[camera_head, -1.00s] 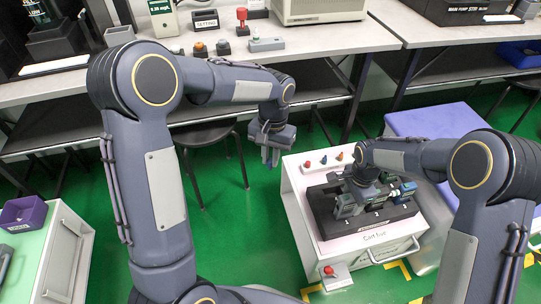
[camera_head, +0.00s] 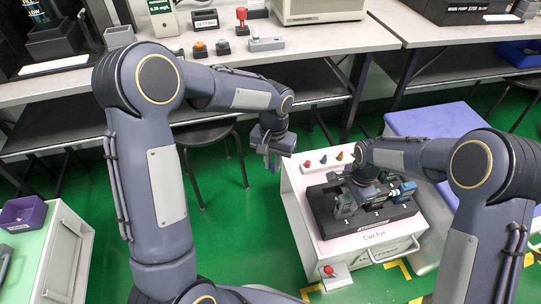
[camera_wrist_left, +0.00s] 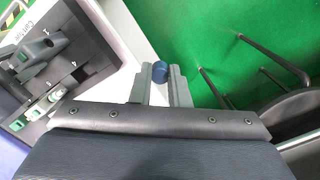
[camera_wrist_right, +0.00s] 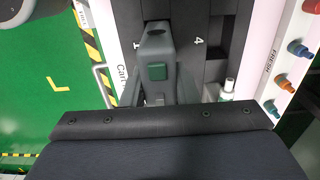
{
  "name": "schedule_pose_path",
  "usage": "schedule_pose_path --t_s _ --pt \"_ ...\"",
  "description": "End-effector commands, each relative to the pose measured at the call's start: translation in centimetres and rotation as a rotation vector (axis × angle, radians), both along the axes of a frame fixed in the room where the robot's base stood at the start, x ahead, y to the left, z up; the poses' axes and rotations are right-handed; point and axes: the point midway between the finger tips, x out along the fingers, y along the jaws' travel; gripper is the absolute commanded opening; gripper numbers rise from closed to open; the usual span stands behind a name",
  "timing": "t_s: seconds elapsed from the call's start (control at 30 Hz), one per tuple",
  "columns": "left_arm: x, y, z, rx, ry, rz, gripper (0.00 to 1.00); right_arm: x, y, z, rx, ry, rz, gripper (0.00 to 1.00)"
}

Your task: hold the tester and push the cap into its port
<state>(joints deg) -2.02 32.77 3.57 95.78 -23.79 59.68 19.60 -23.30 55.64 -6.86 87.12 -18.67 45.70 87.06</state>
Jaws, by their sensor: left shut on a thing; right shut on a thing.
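A blue cap (camera_wrist_left: 160,72) sits between the fingertips of my left gripper (camera_wrist_left: 161,88), which is shut on it. In the head view my left gripper (camera_head: 274,160) hangs in the air left of the white cart, apart from the tester. My right gripper (camera_wrist_right: 157,88) is shut on a grey tester (camera_wrist_right: 156,45) with a green square on its face and a dark opening near its end. In the head view this tester (camera_head: 345,206) appears at the front left of the black tray; my right gripper partly hides the tray. The cap is too small to make out there.
The black tray (camera_head: 375,226) lies on the white cart (camera_head: 310,232) and also holds a teal device (camera_head: 404,190). Coloured caps (camera_wrist_right: 298,48) stand in a row along the cart's edge. A stool (camera_head: 205,133) stands behind my left arm. Green floor is open left of the cart.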

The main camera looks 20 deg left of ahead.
Motion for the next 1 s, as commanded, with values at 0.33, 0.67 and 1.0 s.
schedule_pose_path --t_s 0.33,0.67,1.0 --pt "-0.6 -5.1 -8.6 -0.097 -0.235 -0.036 0.00 0.0 0.0 0.0 0.001 -0.001 0.000 0.05" --pt "-2.4 -9.5 -11.4 -0.165 -0.395 -0.089 0.00 0.0 0.0 0.0 0.001 -0.001 0.000 0.05" --pt "-4.2 -12.3 -12.3 -0.226 -0.493 -0.117 0.00 0.0 0.0 0.0 0.001 -0.001 0.000 0.05"
